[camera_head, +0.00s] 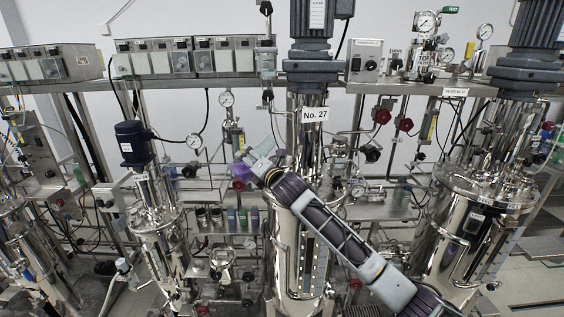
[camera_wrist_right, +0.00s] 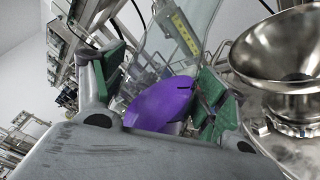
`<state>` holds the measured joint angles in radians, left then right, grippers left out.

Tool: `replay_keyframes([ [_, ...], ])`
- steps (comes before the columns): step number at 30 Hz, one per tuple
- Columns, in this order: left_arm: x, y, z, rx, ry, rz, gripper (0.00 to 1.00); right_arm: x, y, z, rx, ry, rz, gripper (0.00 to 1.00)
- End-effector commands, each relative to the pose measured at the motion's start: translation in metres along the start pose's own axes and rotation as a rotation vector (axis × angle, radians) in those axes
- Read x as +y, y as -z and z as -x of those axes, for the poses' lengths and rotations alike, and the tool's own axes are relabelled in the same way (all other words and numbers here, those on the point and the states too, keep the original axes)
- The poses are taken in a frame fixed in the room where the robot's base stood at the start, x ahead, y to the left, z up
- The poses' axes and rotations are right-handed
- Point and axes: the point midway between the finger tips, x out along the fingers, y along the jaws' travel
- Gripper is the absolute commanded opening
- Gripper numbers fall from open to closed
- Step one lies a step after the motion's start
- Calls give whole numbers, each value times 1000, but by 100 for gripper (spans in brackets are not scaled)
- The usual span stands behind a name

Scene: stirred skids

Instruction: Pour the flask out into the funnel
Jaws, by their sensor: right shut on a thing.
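A clear glass flask with purple liquid (camera_wrist_right: 163,102) is between the green-padded fingers of my right gripper (camera_wrist_right: 165,88), which is shut on it. The clear part of the flask reaches up toward the top of the wrist view. In the head view my right gripper (camera_head: 258,164) reaches in from the lower right, with the purple of the flask (camera_head: 242,172) at its tip. A shiny steel funnel (camera_wrist_right: 275,50) stands to the right of the flask in the wrist view, apart from it. I cannot make out the funnel in the head view. My left gripper is not in view.
A steel vessel marked No. 27 (camera_head: 285,255) stands behind my right arm. Other vessels stand at left (camera_head: 160,225) and right (camera_head: 450,235). Pipes, gauges and red valve knobs crowd the middle. A shelf of small bottles (camera_head: 240,218) sits below the gripper.

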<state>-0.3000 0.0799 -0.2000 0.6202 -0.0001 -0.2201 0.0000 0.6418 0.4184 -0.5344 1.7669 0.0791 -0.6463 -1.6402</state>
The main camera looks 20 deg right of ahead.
Motion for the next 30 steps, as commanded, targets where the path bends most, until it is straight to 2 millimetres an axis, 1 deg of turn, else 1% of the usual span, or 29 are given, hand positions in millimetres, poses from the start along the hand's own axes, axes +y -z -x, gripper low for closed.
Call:
replay_keyframes([
  [14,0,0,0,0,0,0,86,1,-1,0,-2,-2,-2,37],
  [22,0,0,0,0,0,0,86,4,-3,0,-2,-7,-94,37],
  [30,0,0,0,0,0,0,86,4,-3,0,-1,-7,-99,37],
])
